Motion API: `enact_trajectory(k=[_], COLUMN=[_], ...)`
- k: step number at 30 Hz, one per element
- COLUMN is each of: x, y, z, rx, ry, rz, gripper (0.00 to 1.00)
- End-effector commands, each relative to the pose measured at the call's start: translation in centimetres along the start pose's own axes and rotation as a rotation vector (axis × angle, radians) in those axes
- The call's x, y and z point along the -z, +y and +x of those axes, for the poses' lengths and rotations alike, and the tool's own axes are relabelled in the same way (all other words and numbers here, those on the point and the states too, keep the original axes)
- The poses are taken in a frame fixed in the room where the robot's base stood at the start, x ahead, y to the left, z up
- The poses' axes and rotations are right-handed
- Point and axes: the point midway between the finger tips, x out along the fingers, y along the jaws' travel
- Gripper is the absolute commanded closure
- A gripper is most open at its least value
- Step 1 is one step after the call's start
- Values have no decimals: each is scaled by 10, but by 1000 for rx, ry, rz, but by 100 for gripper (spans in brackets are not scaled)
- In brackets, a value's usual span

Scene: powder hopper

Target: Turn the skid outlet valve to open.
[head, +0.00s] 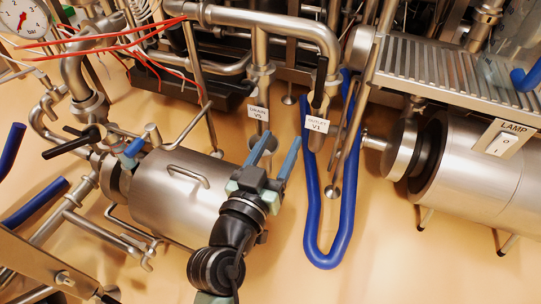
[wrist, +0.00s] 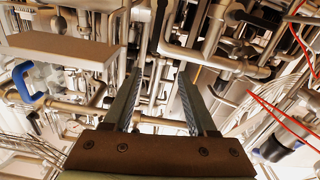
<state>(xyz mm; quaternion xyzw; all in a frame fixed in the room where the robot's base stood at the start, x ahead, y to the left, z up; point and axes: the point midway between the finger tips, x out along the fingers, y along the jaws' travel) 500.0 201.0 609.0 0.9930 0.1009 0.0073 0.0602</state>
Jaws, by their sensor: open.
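The outlet valve's black lever (head: 320,82) stands roughly upright in the head view, on a steel pipe right of centre. Its white label (head: 317,125), reading "OUTLET V1", is just below it. My gripper (head: 280,147) is open and empty, its two blue-grey fingers pointing up the picture. In the head view it shows below and left of the outlet lever, apart from it. In the wrist view the open fingers (wrist: 160,78) have nothing between them. A dark upright bar shows beyond them there; I cannot tell if it is the outlet lever.
A second label (head: 258,112), "DRAIN V2", hangs left of the outlet label. A blue hose (head: 325,258) loops below the outlet. A steel cylinder (head: 180,195) lies left of my gripper, and a larger tank (head: 475,175) with a lamp switch lies right. Red cables (head: 110,38) cross upper left.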

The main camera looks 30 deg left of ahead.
Motion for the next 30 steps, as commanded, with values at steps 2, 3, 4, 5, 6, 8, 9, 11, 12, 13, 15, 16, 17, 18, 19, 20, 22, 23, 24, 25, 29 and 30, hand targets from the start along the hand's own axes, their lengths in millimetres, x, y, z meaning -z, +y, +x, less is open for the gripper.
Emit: enact_trajectory(k=[2,3,4,5,6,8,9,11,12,13,15,16,17,18,19,20,22,23,24,25,29,30], x=[0,0,0,-1,-1,0,0,0,0,0,0,0,0,0,0,0,0,0,0,0,0,0], y=[1,0,0,1,1,0,0,0,0,0,0,0,0,0,0,0,0,0,0,0,0,0], z=[-14,-19,-23,-26,-30,-35,-37,-39,-40,-40,-40,-40,-40,-40,-40,-40,-40,-40,-40,-40,-40,-40], rx=[0,0,0,0,0,0,0,0,-1,-1,-1,-1,-1,-1,-1,-1,-1,-1,-1,-1,0,0], ry=[-2,-2,-1,-2,-1,0,0,0,0,0,0,0,0,0,0,0,0,0,0,0,0,0], rz=[-1,1,0,0,0,1,2,2,1,1,1,1,1,1,1,1,2,2,1,2,2,2], gripper=[43,43,43,43,43,43,43,43,43,43,43,43,43,43,43,43,43,43,43,43,43,43])
